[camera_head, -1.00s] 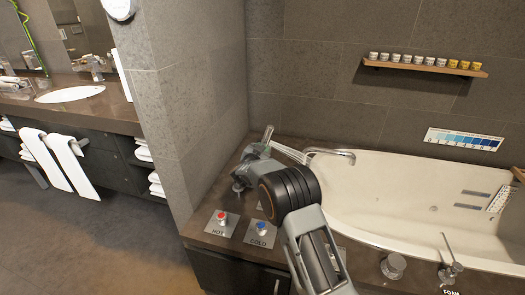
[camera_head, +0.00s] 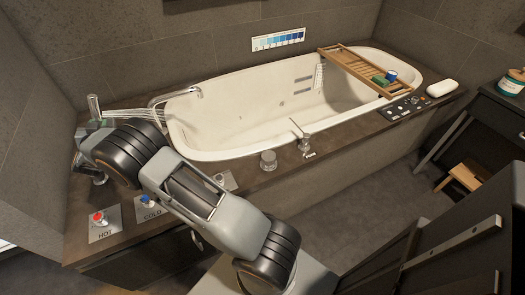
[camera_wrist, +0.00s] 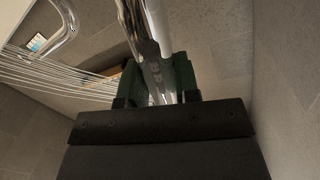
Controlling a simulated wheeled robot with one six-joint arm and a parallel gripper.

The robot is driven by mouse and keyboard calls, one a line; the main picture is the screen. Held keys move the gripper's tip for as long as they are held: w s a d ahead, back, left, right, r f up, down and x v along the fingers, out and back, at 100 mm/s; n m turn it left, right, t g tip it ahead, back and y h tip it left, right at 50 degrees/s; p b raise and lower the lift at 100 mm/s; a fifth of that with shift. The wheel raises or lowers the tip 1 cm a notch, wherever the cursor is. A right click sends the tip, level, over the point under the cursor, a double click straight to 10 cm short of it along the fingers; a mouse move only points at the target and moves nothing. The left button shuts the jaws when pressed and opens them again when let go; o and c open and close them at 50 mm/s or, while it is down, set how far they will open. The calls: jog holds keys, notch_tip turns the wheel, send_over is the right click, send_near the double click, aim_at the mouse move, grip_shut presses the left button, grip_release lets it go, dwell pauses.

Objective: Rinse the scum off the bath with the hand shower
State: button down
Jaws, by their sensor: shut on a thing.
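The white bath (camera_head: 235,108) is set in a dark brown surround. Faint specks show on its inner wall, too small to tell clearly as scum. My gripper (camera_head: 97,132) is at the surround's left end, beyond the bath's left rim. The chrome hand shower (camera_head: 93,104) stands up from it; in the wrist view its shiny handle (camera_wrist: 147,45) passes between the green fingers of my gripper (camera_wrist: 158,88), which are shut on it. Thin water streams leave it toward the bath's left end. Where they land is hard to tell.
A chrome spout (camera_head: 181,95) arches over the bath's left end. A wooden tray (camera_head: 345,62) spans the far right end. Soap (camera_head: 443,88) and a control panel (camera_head: 403,108) are right.

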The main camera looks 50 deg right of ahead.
jog(key=shift+a, duration=0.1)
jog(key=shift+w+a+f+p, duration=0.15)
jog(key=shift+w+a+p, duration=0.05)
jog(key=shift+a+p, duration=0.4)
jog(key=shift+w+a+f+p, duration=0.1)
jog(key=shift+w+a+p, duration=0.1)
jog(key=shift+a+p, duration=0.4)
jog(key=shift+w+a+f+n+g+h+p, duration=0.15)
jog(key=shift+a+f+h, duration=0.1)
jog(key=shift+a, duration=0.25)
jog(key=shift+w+a+f+n+g+h+p, duration=0.1)
jog(key=shift+a+h, duration=0.1)
jog(key=shift+a, duration=0.25)
jog(key=shift+w+a+f+n+g+h+p, duration=0.15)
jog(key=shift+a+f+h, duration=0.1)
jog(key=shift+a, duration=0.25)
jog(key=shift+a, duration=0.1)
jog(key=shift+n+h, duration=0.3)
jog(key=shift+h, duration=0.5)
jog(key=shift+w+a+f+b, duration=0.3)
jog(key=shift+a+b, duration=0.15)
jog(key=shift+a, duration=0.4)
jog(key=shift+w+a+f+b, duration=0.3)
jog(key=shift+a+b, duration=0.2)
jog(key=shift+a, duration=0.4)
jog(key=shift+w+a+f+b, duration=0.25)
jog(key=shift+a+b, duration=0.2)
jog(key=shift+a, duration=0.4)
jog(key=shift+f+b, duration=0.3)
jog(key=shift+f, duration=0.15)
